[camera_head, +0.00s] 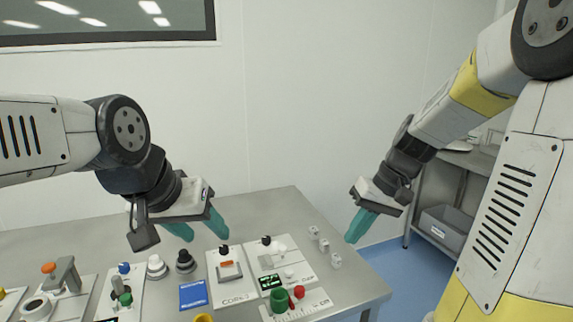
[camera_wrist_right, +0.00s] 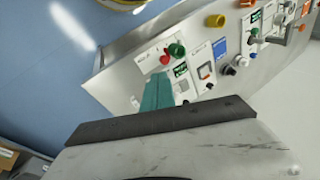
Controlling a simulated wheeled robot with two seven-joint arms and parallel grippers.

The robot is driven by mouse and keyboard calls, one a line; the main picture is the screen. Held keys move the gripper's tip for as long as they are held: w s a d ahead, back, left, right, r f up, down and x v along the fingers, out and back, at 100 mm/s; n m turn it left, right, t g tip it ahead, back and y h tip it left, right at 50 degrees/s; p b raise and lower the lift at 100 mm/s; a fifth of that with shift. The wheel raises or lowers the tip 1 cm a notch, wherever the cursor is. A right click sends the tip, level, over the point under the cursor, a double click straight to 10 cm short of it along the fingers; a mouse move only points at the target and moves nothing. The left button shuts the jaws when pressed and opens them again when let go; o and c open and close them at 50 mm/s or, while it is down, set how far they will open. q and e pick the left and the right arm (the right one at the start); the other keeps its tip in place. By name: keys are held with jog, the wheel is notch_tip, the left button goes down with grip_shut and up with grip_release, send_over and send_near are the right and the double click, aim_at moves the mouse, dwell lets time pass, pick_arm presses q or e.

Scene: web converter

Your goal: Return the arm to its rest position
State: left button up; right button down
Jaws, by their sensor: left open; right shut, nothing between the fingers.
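My left gripper (camera_head: 198,228) has teal fingers spread apart. It hangs empty above the left-middle part of the metal table (camera_head: 278,202). My right gripper (camera_head: 356,229) has its teal fingers together with nothing between them. It is in the air just beyond the table's right edge. In the right wrist view its shut fingers (camera_wrist_right: 157,92) point toward the table and its panels. Both my arms are raised and bent, one from each side.
Several control panels stand on the table, including a panel with a green knob and red button (camera_head: 298,294) and a CORE panel (camera_head: 230,270). Small white pieces (camera_head: 335,261) are near the right edge. A grey bin (camera_head: 446,228) sits on a shelf behind.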

jog(key=s+a+r+t+h, duration=0.1)
jog(key=s+r+t+h, duration=0.1)
jog(key=s+r+t, duration=0.3)
jog(key=shift+s+a+r+m+h, duration=0.35)
jog(key=shift+s+r, duration=1.45)
jog(key=shift+s, duration=1.15)
